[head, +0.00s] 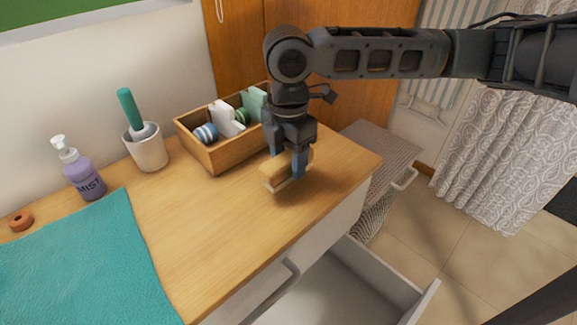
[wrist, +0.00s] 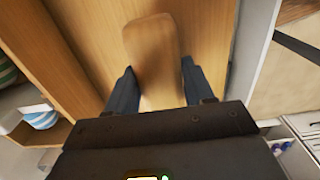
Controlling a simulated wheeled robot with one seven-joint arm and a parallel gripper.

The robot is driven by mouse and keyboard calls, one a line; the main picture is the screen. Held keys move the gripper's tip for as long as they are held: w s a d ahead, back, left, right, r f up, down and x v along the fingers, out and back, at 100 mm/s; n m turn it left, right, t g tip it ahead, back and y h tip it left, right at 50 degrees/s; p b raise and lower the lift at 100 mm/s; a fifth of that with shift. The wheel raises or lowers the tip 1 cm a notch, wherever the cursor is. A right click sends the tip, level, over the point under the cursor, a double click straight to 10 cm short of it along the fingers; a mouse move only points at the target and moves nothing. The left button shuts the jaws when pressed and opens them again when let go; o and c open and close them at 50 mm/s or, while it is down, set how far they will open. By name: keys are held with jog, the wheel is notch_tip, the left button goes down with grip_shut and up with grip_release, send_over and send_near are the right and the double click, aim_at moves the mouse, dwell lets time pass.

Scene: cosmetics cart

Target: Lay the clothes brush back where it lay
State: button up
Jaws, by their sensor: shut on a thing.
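The clothes brush (head: 273,173) has a light wooden back and is at the right end of the wooden cart top (head: 200,220). My gripper (head: 287,165) points down over it, with blue fingers on either side, shut on it. In the wrist view the brush (wrist: 153,50) extends out between the two fingers (wrist: 155,88). The brush is at or just above the top; I cannot tell whether it touches. Its bristle side is mostly hidden.
A wooden box (head: 214,155) with cards and striped balls stands just behind the brush. A white cup (head: 148,150) with a green-handled tool, a purple mist bottle (head: 83,177) and a teal cloth (head: 80,260) are left. An open drawer (head: 335,290) juts out below. Bare wood lies between cloth and brush.

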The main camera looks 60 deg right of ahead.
jog(key=shift+f, duration=1.3)
jog(key=shift+f, duration=0.1)
jog(key=o, duration=1)
